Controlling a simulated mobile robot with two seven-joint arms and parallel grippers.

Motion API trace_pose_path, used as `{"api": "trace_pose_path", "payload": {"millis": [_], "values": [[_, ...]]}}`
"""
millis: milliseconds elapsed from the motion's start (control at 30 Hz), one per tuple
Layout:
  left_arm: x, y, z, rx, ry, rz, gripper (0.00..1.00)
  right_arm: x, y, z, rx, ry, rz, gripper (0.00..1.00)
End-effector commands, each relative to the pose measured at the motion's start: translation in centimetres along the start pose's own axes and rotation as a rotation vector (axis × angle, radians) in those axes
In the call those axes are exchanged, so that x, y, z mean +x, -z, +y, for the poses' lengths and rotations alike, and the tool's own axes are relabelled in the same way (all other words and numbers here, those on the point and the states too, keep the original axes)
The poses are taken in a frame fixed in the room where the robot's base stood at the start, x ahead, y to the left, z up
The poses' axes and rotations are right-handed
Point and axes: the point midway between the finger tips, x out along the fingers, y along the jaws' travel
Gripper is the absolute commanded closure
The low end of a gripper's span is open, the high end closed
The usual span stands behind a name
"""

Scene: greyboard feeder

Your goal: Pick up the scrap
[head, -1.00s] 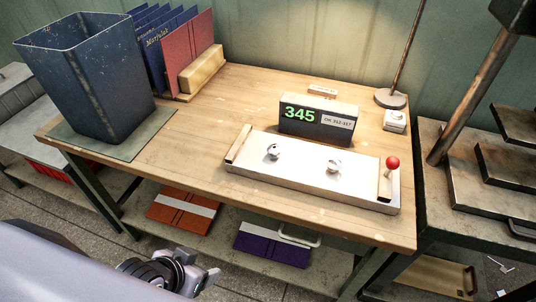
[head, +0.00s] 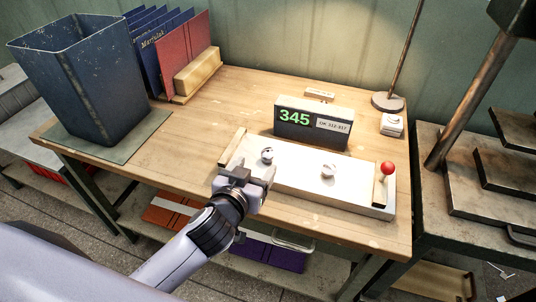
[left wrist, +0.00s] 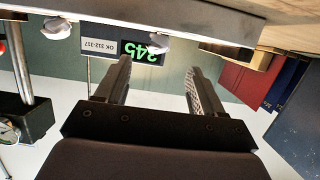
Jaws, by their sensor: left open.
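Two small crumpled grey-white lumps that look like scrap lie on the pale plate (head: 300,182) of the weighing device: the left lump (head: 267,155) and the right lump (head: 328,171). My left gripper (head: 246,174) is open and empty at the plate's front left edge, just in front of the left lump. In the left wrist view, which is upside down, the open fingers (left wrist: 159,72) point toward the left lump (left wrist: 158,42). The right lump (left wrist: 55,28) shows off to one side there. My right gripper is not in view.
A display (head: 312,124) reading 345 and OK 312-317 stands behind the plate. A red-knobbed lever (head: 388,169) is at its right end. A tall dark bin (head: 80,85) stands on a mat at the left. Folders (head: 185,50) stand behind it. The tabletop between is clear.

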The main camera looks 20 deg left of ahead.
Motion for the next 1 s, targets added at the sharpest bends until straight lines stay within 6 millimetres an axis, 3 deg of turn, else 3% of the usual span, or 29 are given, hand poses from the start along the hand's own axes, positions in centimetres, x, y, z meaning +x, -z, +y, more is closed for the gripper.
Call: {"api": "trace_pose_path", "payload": {"millis": [600, 933, 967, 1000], "values": [[5.9, -0.3, 0.4, 0.000, 0.002, -0.003, 0.32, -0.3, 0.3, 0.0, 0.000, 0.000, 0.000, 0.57], [6.4, -0.4, 0.4, -0.002, 0.001, -0.005, 0.32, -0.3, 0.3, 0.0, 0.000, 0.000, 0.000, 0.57], [6.4, -0.4, 0.4, -0.002, 0.001, -0.005, 0.35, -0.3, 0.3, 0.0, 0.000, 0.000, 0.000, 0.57], [6.4, -0.4, 0.4, -0.002, 0.001, -0.005, 0.48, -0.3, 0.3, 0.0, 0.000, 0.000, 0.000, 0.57]]}}
